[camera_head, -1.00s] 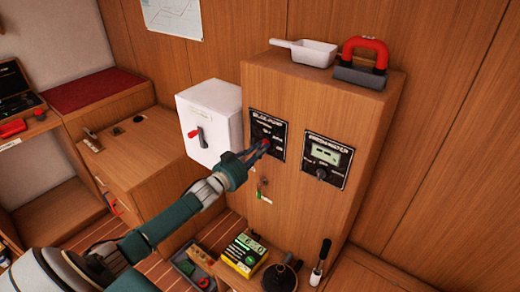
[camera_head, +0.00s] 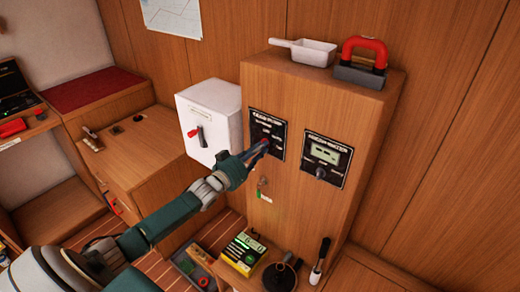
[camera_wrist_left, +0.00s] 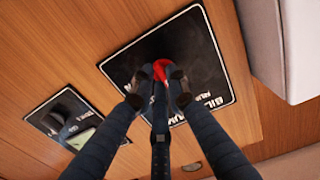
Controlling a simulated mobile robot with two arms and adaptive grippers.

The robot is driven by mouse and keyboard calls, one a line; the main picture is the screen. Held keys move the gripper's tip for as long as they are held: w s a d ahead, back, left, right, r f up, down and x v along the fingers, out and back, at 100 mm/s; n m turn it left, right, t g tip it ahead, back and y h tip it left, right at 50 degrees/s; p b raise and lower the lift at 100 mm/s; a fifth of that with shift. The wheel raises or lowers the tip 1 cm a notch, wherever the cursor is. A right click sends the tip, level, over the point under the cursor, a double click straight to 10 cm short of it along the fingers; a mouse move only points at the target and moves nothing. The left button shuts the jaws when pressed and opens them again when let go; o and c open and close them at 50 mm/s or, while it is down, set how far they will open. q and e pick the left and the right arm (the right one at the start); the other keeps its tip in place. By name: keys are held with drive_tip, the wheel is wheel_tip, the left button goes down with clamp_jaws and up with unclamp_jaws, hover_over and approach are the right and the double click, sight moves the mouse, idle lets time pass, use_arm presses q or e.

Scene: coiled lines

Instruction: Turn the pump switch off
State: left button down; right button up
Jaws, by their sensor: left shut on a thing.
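The pump switch panel (camera_head: 258,122) is a black plate on the front of a wooden cabinet, left of a second panel with a small display. Its red knob (camera_wrist_left: 163,70) shows in the left wrist view between my fingertips. My left gripper (camera_head: 262,147) reaches in from the left and is shut on the red knob. The fingers cover most of the knob and part of the lettering, so I cannot read its setting. My right gripper is not in view.
The second black panel (camera_head: 325,157) has a display and a dark knob. A white box (camera_head: 209,112) with a red-tipped lever stands left of the cabinet (camera_head: 345,98). A white scoop (camera_head: 310,51) and a red-handled block (camera_head: 361,75) lie on top. A yellow box (camera_head: 243,254) is below.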

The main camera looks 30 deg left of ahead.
use_arm(q)
drive_tip(key=shift+f, duration=0.1)
drive_tip(key=c, duration=1.7)
unclamp_jaws()
drive_tip(key=s, duration=0.8)
drive_tip(key=s+a, duration=0.1)
drive_tip(key=s, duration=0.3)
